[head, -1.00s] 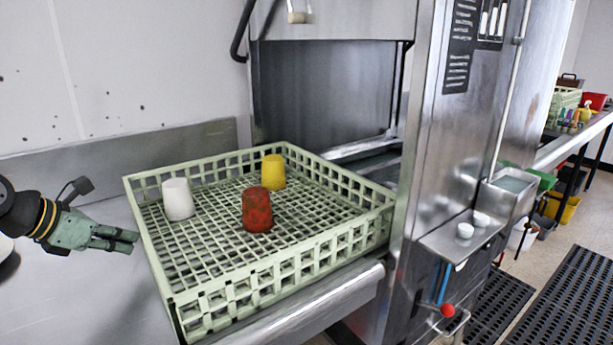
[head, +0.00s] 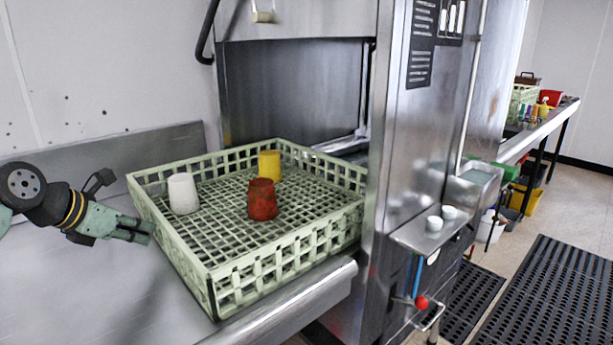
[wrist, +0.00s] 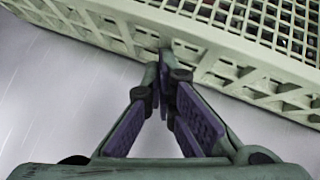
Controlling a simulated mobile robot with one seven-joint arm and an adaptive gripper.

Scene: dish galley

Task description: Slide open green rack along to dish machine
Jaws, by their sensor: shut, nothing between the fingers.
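The open green rack (head: 290,258) sits on the steel counter at the mouth of the dish machine (head: 290,95). Its far right part reaches toward the machine's opening. It holds an upside-down white cup (head: 183,194), a red cup (head: 262,200) and a yellow cup (head: 269,164). My gripper (head: 149,231) is at the rack's left side, its fingers shut and empty. In the wrist view the closed fingertips (wrist: 165,62) are at the rack's lattice wall (wrist: 235,65). They look to be touching it or very close.
The steel counter (head: 75,270) is bare to the left of the rack. A backsplash (head: 110,153) runs behind it. The machine's door is raised. Black mats (head: 560,300) lie on the floor.

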